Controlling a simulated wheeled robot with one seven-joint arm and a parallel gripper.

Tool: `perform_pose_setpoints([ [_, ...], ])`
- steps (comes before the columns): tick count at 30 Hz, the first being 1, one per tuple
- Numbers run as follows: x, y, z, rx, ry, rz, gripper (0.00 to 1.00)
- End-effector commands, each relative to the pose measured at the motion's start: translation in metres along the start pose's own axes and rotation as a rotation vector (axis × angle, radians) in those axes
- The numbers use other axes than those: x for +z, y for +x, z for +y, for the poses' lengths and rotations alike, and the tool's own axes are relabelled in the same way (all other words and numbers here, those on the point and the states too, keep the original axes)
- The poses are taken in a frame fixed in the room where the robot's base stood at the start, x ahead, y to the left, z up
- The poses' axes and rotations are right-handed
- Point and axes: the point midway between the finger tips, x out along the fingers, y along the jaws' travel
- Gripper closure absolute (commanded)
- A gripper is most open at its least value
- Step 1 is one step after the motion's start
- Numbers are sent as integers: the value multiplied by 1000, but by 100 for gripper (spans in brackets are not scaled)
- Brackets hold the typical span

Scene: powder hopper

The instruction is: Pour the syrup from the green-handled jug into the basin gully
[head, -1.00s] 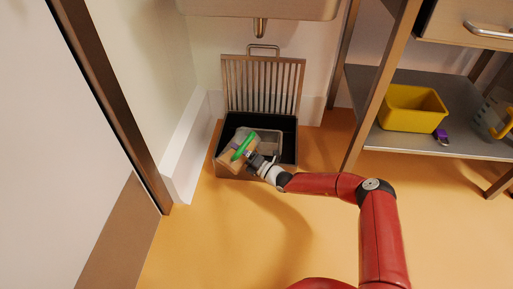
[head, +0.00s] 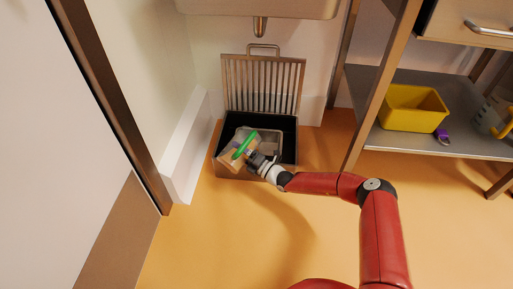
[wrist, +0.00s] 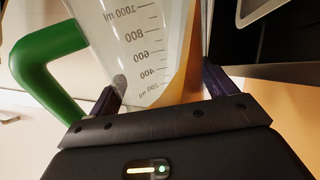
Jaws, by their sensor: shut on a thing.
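The green-handled jug (head: 230,157) is clear, with a printed volume scale, and its green handle (head: 244,145) faces up. My gripper (head: 254,158) is shut on the jug and holds it tilted over the front left of the basin gully (head: 289,154). In the wrist view, the jug (wrist: 125,38) stands between my fingers (wrist: 163,92), and amber syrup (wrist: 184,75) lies along its right side, at a steep slant to the scale. The gully is a dark-lined box in the floor area under the basin. The jug's mouth and any falling stream are hidden.
A slatted metal grate (head: 263,85) stands upright behind the gully, below the basin (head: 258,8) and its drain pipe. On the right shelf (head: 400,140) are a yellow bin (head: 412,110), a purple item (head: 442,136) and a yellow-handled jug (head: 490,119).

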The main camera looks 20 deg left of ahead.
Motion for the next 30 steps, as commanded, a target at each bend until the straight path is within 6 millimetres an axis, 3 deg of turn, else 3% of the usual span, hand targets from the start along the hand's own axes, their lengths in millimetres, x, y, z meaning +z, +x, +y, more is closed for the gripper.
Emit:
perform_pose_setpoints([
  [30, 4, 0, 0, 2, 40, -6, 55],
])
